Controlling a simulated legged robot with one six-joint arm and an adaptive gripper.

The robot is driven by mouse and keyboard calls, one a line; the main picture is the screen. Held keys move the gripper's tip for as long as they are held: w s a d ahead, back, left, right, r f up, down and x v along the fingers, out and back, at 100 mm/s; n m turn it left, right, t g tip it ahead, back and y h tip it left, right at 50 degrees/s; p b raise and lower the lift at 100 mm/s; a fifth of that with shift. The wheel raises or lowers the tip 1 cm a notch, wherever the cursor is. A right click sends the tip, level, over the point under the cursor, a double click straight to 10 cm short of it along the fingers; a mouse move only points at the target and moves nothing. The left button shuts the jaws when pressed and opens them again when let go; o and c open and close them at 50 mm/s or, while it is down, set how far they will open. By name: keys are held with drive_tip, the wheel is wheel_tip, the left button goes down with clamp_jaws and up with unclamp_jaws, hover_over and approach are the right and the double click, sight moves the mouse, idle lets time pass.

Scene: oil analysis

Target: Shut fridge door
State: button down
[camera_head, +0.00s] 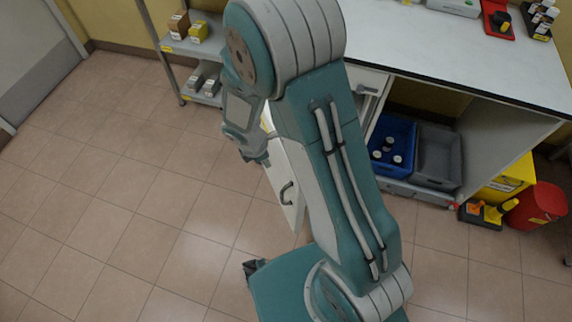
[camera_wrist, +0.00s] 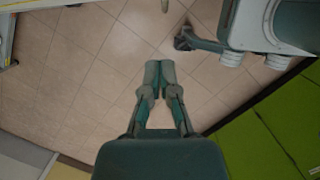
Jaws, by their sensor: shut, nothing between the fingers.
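The fridge door (camera_head: 285,187) is a white panel with a dark handle, standing open away from the counter front in the head view. My arm hides its right side and the fridge body behind. My gripper (camera_head: 262,159) points down beside the door's left edge; whether it touches the door cannot be told. In the wrist view my gripper (camera_wrist: 160,70) is shut and empty, with its two fingers together over the floor.
The counter (camera_head: 440,45) runs along the right. Below it are a blue crate (camera_head: 378,128) with bottles and a grey crate (camera_head: 435,155). A red bin (camera_head: 537,206) stands at far right. A shelf with boxes is at upper left. Tiled floor at left is clear.

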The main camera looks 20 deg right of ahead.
drive_tip(key=d+f, duration=0.6)
drive_tip(key=f, duration=0.2)
drive_tip(key=shift+w+f, duration=0.2)
drive_tip(key=shift+w, duration=0.05)
drive_tip(key=shift+d, duration=0.2)
